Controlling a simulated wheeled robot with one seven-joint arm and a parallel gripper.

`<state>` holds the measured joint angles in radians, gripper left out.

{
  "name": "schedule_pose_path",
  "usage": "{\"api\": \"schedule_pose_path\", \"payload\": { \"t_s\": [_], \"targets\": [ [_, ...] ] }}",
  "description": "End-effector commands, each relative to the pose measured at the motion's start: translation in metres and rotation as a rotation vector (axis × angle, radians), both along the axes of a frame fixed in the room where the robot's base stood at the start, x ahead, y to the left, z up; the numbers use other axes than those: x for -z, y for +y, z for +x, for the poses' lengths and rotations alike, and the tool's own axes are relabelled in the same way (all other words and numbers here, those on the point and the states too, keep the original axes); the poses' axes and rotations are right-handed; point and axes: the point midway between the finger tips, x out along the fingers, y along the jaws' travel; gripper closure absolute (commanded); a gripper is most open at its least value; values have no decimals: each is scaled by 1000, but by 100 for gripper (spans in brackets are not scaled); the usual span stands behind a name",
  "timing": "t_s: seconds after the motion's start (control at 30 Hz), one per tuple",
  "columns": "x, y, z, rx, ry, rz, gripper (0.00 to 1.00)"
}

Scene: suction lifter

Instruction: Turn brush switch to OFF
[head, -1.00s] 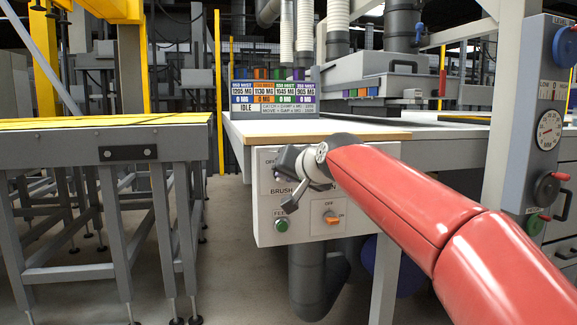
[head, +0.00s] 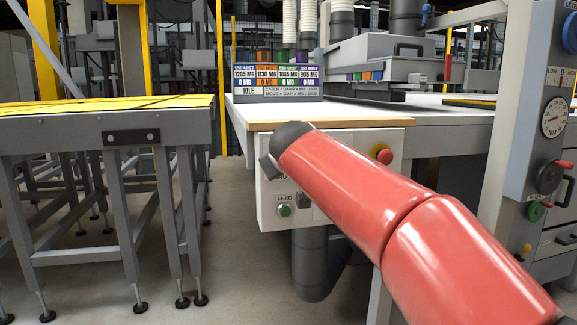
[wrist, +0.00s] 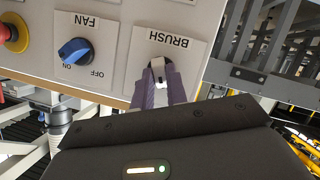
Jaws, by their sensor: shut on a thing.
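The brush switch plate (wrist: 175,41), with its BRUSH label upside down in the wrist view, is on a pale control panel (head: 372,136) on the front of the machine. My gripper (wrist: 158,72) is at this plate, its fingers closed around the brush knob. The fingers hide most of the knob, so its pointer and its OFF and ON marks cannot be read. In the head view my red arm covers this part of the panel, and only a dark bit of the gripper (head: 268,166) shows at the left.
A blue FAN knob (wrist: 75,52) sits beside the brush plate, with a red emergency button (wrist: 11,33) beyond it. A green FEED button (head: 285,210) is low on the panel. A grey table (head: 70,136) stands left, across a floor gap.

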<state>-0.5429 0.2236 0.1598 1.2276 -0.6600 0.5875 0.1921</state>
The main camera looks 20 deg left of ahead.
Motion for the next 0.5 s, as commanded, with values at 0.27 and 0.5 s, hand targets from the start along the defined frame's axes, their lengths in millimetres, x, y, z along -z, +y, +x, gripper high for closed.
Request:
{"api": "schedule_pose_path", "payload": {
  "t_s": [0.27, 0.5],
  "targets": [
    [5, 2, -1, 0, -99, -178, 100],
    [5, 2, -1, 0, -151, -272, 100]
  ]
}}
